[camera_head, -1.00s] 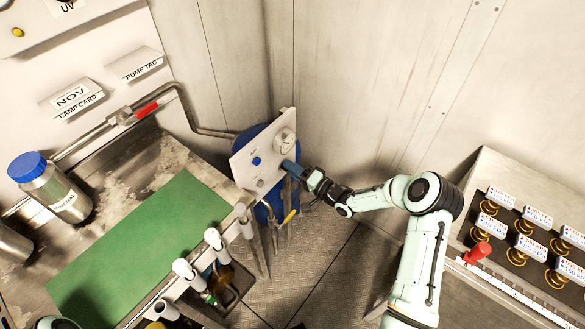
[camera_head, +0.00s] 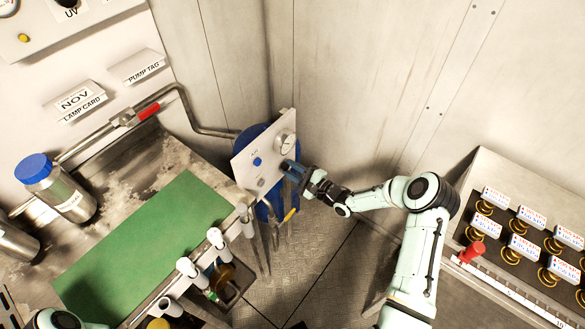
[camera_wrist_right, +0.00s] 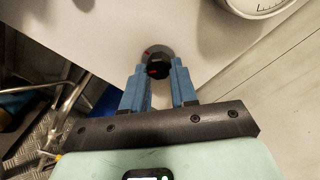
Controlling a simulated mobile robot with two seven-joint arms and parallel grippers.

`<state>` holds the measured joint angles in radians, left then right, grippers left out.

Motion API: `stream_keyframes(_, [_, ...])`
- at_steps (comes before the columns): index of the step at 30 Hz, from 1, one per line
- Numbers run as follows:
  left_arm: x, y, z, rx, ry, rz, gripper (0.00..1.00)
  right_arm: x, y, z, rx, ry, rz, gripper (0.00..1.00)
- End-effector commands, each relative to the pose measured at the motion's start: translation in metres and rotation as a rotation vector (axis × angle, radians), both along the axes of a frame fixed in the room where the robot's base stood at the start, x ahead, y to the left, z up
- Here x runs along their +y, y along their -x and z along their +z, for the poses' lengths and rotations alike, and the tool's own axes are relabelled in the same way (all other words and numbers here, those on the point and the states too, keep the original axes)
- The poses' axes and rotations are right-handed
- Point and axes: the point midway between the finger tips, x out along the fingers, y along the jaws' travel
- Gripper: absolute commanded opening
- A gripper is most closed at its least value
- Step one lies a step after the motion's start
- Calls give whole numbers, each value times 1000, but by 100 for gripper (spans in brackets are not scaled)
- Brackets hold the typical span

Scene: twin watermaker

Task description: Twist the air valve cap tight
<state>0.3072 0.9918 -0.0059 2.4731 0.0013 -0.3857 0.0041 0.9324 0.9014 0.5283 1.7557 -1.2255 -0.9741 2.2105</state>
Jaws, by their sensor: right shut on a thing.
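A pale panel (camera_head: 244,165) stands upright in front of a blue tank (camera_head: 252,134) in the corner. My right gripper (camera_head: 287,168) reaches the panel's right side from the right. In the right wrist view a black cap (camera_wrist_right: 156,66) with red marks sits on the panel between my blue right fingertips (camera_wrist_right: 158,74), which are shut on it. The head view hides this cap behind the gripper. My left gripper is out of view.
A bench with a green mat (camera_head: 150,245) and a blue-lidded bottle (camera_head: 55,188) is on the left. White-handled items (camera_head: 217,240) hang at its front edge. A rack of labelled coils (camera_head: 520,245) with a red lever (camera_head: 472,252) is on the right. The floor between is open.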

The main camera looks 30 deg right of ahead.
Motion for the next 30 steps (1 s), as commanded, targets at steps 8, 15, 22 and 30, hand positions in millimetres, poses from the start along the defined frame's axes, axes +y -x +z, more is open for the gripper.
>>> stream_keyframes(8, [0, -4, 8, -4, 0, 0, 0, 0, 0, 1, 100, -243, -2, 0])
stream_keyframes(15, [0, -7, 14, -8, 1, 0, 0, 1, 0, 0, 185, -453, 0, 0])
stream_keyframes(22, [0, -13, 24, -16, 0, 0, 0, 2, 0, 1, 256, -627, -1, 0])
stream_keyframes(30, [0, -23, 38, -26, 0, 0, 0, 3, 0, 1, 313, -762, -1, 0])
